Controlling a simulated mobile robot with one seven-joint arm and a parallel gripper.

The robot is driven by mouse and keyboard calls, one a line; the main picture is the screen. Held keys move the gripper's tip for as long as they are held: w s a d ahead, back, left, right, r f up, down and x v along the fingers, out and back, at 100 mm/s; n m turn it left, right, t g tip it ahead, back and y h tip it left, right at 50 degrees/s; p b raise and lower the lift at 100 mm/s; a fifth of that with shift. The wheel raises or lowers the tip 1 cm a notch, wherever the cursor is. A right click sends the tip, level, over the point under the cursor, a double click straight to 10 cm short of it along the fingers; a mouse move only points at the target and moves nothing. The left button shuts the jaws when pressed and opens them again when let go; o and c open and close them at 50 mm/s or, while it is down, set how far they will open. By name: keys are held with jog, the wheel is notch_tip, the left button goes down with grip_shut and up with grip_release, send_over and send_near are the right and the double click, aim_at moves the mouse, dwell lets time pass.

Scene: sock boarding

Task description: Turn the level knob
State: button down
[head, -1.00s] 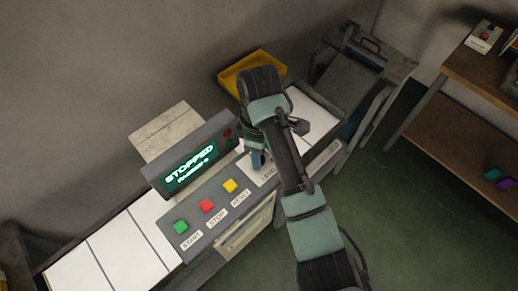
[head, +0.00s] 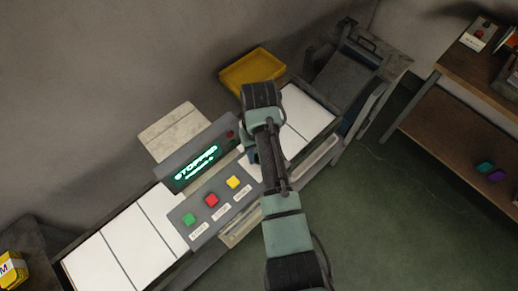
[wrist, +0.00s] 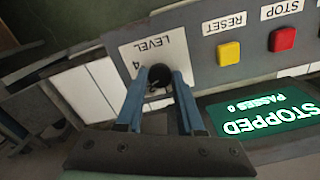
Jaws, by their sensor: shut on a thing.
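In the head view, my arm covers the knob and most of my gripper. The green display (head: 196,162) reads STOPPED, and in the wrist view also PASSES 0.
Green START (head: 189,219), red STOP (head: 211,200) and yellow RESET (head: 233,182) buttons sit on the panel near the knob. A yellow tray (head: 252,69) lies behind. White conveyor slats (head: 98,259) run along the bench. A wooden shelf (head: 465,145) stands at right.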

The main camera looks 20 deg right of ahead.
jog(key=shift+m+p, duration=0.4)
jog(key=shift+m, duration=0.7)
jog(key=c, duration=0.5)
grip_release()
jog(key=shift+r, duration=0.1)
notch_tip(320, 180, up, 7)
jog(key=shift+w+r+b, duration=0.1)
jog(key=shift+r+b, duration=0.1)
jog(key=shift+b, duration=0.9)
jog(key=shift+r+p, duration=2.7)
jog(key=shift+r, duration=0.05)
